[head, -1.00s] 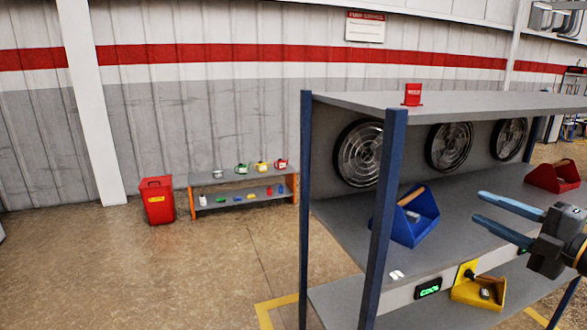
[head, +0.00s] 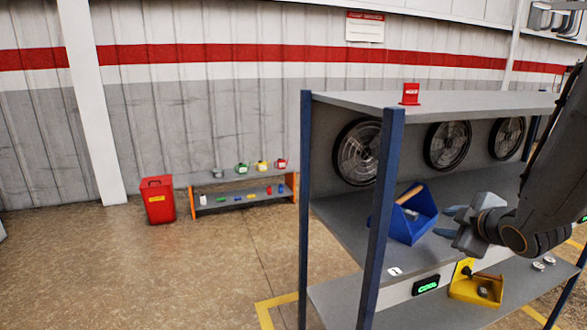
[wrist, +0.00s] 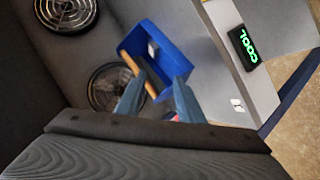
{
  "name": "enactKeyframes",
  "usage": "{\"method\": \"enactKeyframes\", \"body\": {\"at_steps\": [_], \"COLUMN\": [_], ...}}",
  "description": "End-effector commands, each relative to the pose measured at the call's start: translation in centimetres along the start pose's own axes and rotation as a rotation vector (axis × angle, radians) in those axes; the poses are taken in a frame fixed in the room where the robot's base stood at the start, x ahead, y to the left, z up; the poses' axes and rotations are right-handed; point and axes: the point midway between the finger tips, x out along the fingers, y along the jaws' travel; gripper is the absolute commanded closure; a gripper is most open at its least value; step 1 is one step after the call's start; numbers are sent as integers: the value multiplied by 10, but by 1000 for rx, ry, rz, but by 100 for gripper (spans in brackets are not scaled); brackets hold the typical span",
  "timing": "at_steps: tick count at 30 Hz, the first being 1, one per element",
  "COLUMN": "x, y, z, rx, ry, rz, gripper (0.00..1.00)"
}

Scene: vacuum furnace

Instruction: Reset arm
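My gripper (head: 452,222) is in front of the shelf rack, over the middle shelf, to the right of the blue bin (head: 412,214). In the wrist view my gripper (wrist: 157,90) has two blue-grey fingers spread apart, with nothing clearly held. The blue bin also shows beyond the fingertips in the wrist view (wrist: 160,50), with a wooden-handled item in it. A small patch of red shows between the finger bases, and I cannot tell what it belongs to. My arm crosses the right side of the head view and hides part of the rack.
The rack has blue posts (head: 380,200), round fans (head: 357,153) and a green COOL display (head: 426,284). A yellow bin (head: 477,288) sits on the lower shelf, with small round metal pieces (head: 543,264) to its right. Open floor lies left, near a red waste bin (head: 158,199).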

Motion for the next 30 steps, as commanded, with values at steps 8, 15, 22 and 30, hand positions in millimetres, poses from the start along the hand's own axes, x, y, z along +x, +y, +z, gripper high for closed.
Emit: {"method": "enactKeyframes", "body": {"at_steps": [8, 15, 22, 30], "x": [-23, -67, -100, -83], "y": [-99, -175, -229, -263], "z": [-32, -60, -78, -54], "rx": [519, 809, 973, 960], "ry": [-363, -597, -762, -827], "rz": [-204, -338, -431, -466], "gripper": [66, 66, 66, 66]}}
